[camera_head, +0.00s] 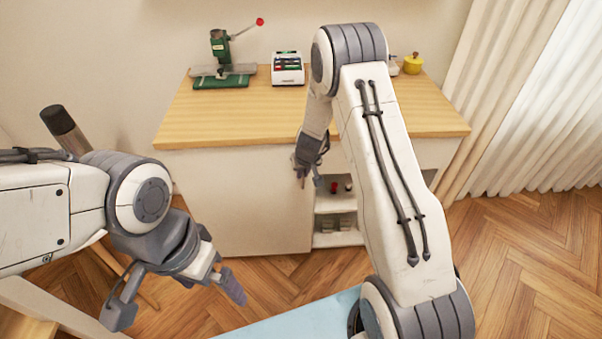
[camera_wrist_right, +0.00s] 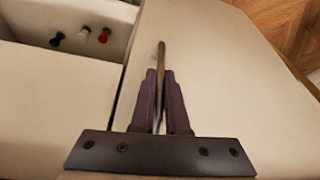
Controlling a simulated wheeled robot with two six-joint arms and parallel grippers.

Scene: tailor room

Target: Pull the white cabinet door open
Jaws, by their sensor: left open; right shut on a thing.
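The white cabinet door (camera_head: 235,200) is the broad pale panel under the wooden top, left of the open shelves. In the right wrist view the door (camera_wrist_right: 225,90) fills the right side, with a narrow dark line along its edge. My right gripper (camera_head: 302,171) is at the door's right edge. In the wrist view its fingers (camera_wrist_right: 160,90) are shut on the slim upright door handle (camera_wrist_right: 161,54). I cannot tell whether the door stands slightly ajar. My left gripper (camera_head: 178,298) is open and empty, low at the left, apart from the cabinet.
Open shelves (camera_head: 338,222) right of the door hold small red and dark items. A green press (camera_head: 222,55), a white box (camera_head: 288,68) and a yellow pot (camera_head: 413,64) stand on the wooden top (camera_head: 240,118). Curtains hang at right. Wood floor lies before the door.

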